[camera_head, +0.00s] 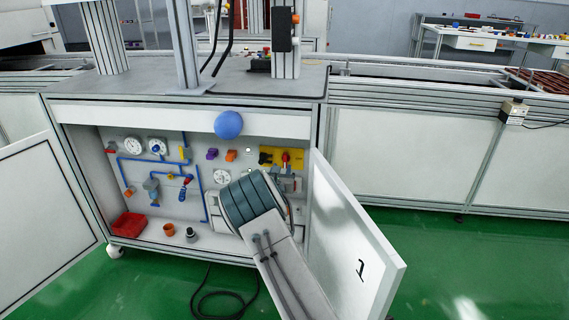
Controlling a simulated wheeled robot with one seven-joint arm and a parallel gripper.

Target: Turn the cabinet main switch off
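The cabinet (180,115) stands under the worktop with its left door (40,205) and right door (352,235) swung open. On its back panel, at the upper right, is a yellow plate (273,150) with a red switch handle (285,158), which looks like the main switch. The handle looks roughly upright, but it is too small to be sure of its position. My arm (250,197) reaches into the cabinet opening from the lower right, just below and left of the plate. My gripper is hidden behind the arm, so its fingers and any contact do not show.
Gauges (133,146), blue pipes (133,172) and valves fill the panel's left side. A red bin (128,224) sits on the cabinet floor. A blue ball (228,125) shows at the cabinet's top edge. A black cable (218,293) lies on the green floor. The right door stands close beside my arm.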

